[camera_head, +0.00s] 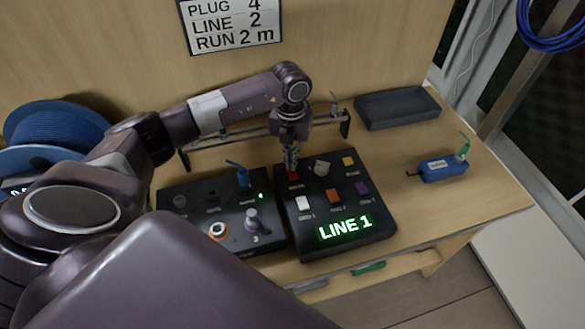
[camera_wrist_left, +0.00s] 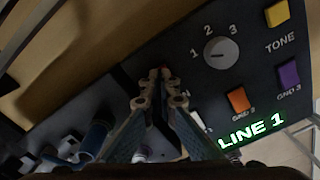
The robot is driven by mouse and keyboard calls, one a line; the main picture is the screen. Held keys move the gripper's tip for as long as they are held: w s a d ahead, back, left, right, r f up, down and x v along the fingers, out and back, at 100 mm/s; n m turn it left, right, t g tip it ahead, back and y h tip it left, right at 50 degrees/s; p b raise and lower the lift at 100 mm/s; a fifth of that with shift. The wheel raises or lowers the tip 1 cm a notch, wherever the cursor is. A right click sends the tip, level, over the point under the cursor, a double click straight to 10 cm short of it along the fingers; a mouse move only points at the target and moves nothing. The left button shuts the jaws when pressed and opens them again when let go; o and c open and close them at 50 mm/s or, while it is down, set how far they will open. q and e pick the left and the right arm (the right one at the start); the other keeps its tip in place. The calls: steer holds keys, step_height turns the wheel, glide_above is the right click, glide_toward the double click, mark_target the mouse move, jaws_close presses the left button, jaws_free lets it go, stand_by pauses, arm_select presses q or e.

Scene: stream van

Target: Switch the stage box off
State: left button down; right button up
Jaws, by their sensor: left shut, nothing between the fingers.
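Two black boxes stand side by side on the desk; I cannot read which is named the stage box. The right box (camera_head: 345,237) has a lit green "LINE 1" display (camera_head: 345,228), a rotary dial (camera_wrist_left: 221,53) marked 1, 2, 3, and coloured buttons. My left gripper (camera_head: 291,165) is shut and empty, pointing down at a red button (camera_head: 293,176) at that box's back-left corner. Its fingertips partly hide the button; contact is unclear. My right gripper is not visible.
A sign (camera_head: 231,23) reads PLUG 4, LINE 2, RUN 2 m. A rail (camera_head: 231,137) stands behind the boxes. A dark tray (camera_head: 397,107) and a blue device (camera_head: 443,168) lie right. A blue cable reel (camera_head: 55,128) is left. Bare desk lies between the right box and blue device.

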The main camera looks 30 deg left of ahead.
arm_select(q)
steer(key=shift+f+b, duration=0.5)
steer(key=shift+f, duration=0.25)
steer(key=shift+r, duration=0.15)
steer(key=shift+r+p, duration=0.55)
steer(key=shift+r, duration=0.05)
steer(key=shift+r+p, duration=1.8)
steer(key=shift+r, duration=1.05)
steer(key=shift+f, duration=0.1)
